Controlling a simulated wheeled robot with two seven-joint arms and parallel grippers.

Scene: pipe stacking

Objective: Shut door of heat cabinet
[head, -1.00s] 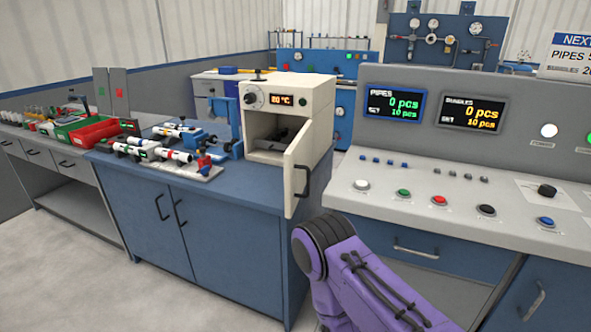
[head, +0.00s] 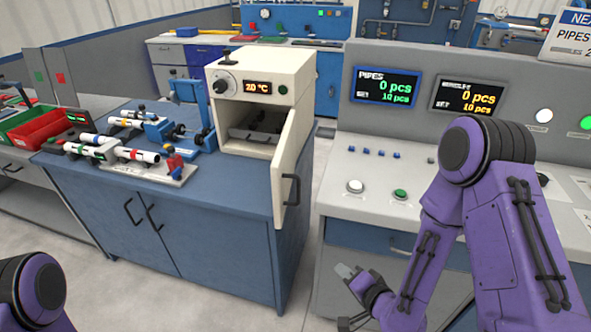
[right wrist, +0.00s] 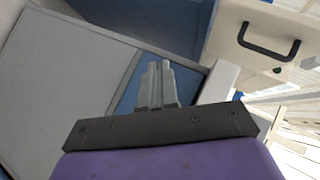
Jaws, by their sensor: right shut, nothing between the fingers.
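The heat cabinet (head: 278,62) is a cream box on the blue bench, with a dial and a lit display. Its door (head: 288,165) stands open, swung out toward me at the cabinet's right side, with a dark handle (head: 291,190) on its outer face. A tray with dark items shows inside. My right gripper (head: 348,272) is shut and empty, low in front of the grey console, right of the door and below it, apart from it. In the right wrist view its fingers (right wrist: 158,85) are together, and the handle (right wrist: 268,42) is at upper right. My left gripper is out of frame.
The blue bench (head: 240,195) holds a rack of pipes (head: 125,150) and a blue clamp device (head: 190,115) left of the cabinet. The grey console (head: 370,170) stands at right. A floor gap separates bench and console.

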